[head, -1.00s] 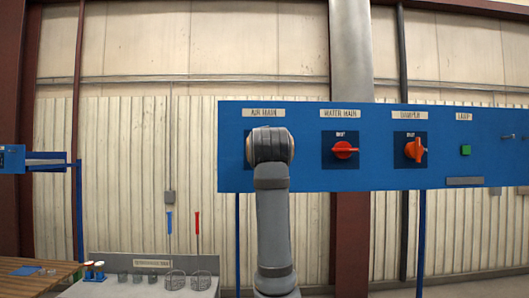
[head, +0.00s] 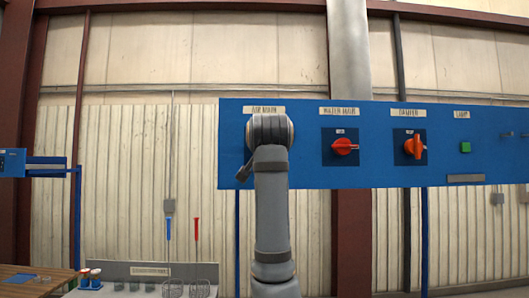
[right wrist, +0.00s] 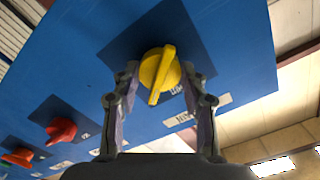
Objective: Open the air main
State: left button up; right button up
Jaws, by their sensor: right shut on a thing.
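The air main switch is a yellow knob (right wrist: 160,70) with a raised bar handle on a dark square plate (right wrist: 120,48). In the right wrist view the handle stands slightly aslant. My right gripper (right wrist: 160,74) is shut on this knob, one finger on each side. In the head view my right arm's wrist hides the knob and most of its plate; the air main label (head: 264,109) shows just above. A dark finger part of my right gripper sticks out at the wrist's lower left. My left gripper is in neither view.
The blue panel (head: 300,174) also carries the red water main knob (head: 344,146), the red damper knob (head: 413,146) and a green lamp (head: 465,146). A grey bench (head: 120,269) with small containers and baskets stands at lower left, beside a wooden table (head: 35,280).

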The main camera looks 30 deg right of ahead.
jog(key=shift+m+b, duration=1)
jog(key=shift+m, duration=2.8)
jog(key=o, duration=1.1)
jog(key=shift+o, duration=0.2)
jog(key=v, duration=1.2)
